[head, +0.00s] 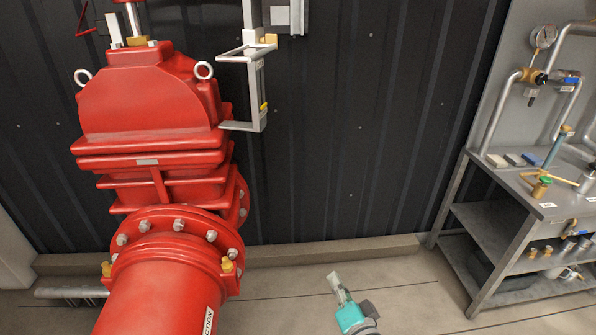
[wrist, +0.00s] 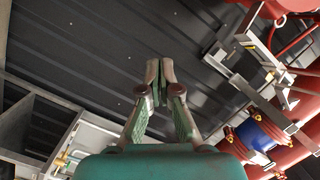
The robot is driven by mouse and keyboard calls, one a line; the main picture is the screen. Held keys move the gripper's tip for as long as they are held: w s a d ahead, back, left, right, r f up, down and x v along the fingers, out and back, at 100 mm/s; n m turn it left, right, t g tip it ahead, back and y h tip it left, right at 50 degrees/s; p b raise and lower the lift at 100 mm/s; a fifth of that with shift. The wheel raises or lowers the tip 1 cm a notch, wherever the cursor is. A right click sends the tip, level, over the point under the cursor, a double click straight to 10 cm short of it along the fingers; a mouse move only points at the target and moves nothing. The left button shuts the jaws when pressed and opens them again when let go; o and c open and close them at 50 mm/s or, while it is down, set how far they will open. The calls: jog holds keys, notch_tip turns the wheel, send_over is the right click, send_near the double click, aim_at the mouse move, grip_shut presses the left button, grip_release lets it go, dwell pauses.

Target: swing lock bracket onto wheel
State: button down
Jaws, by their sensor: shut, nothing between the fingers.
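The lock bracket (head: 258,95) is a grey metal frame with a small yellow part, beside the upper right of the red valve body (head: 150,100). It also shows in the wrist view as a grey bracket (wrist: 277,85) at the upper right. Only a thin red piece (head: 84,18), perhaps the wheel's rim, shows at the top left of the head view. A curved red part (wrist: 292,6) shows at the wrist view's top right corner. My gripper (head: 334,278) is low in front of the wall, well apart from the bracket. Its fingertips (wrist: 160,72) are together and empty.
A steel workbench (head: 470,215) with tools, a gauge and pipes stands at the right. A large red flanged pipe (head: 160,285) fills the lower left. Dark ribbed wall panels (head: 350,130) stand behind. The floor between pipe and bench is open around my gripper.

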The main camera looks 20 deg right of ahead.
jog(key=w+d+r+m+t+y, duration=0.1)
jog(key=w+d+r+m, duration=0.1)
jog(key=w+r, duration=0.65)
jog(key=w+d+r+m, duration=0.1)
jog(key=w+r, duration=0.4)
jog(key=r, duration=0.6)
jog(key=w+d+r+m+t+y, duration=0.1)
jog(key=w+d+r+m, duration=0.1)
jog(key=w+r, duration=0.55)
jog(key=s+r+m+y, duration=0.1)
jog(key=s+r+y, duration=0.1)
jog(key=r, duration=1.7)
jog(key=s+r+m+y, duration=0.1)
jog(key=s+r, duration=0.1)
jog(key=r, duration=1.7)
jog(key=a+x, duration=0.2)
jog(key=x, duration=1.1)
jog(key=shift+s+r, duration=0.25)
jog(key=shift+r, duration=0.15)
jog(key=shift+r+n, duration=0.1)
jog(key=shift+n, duration=0.2)
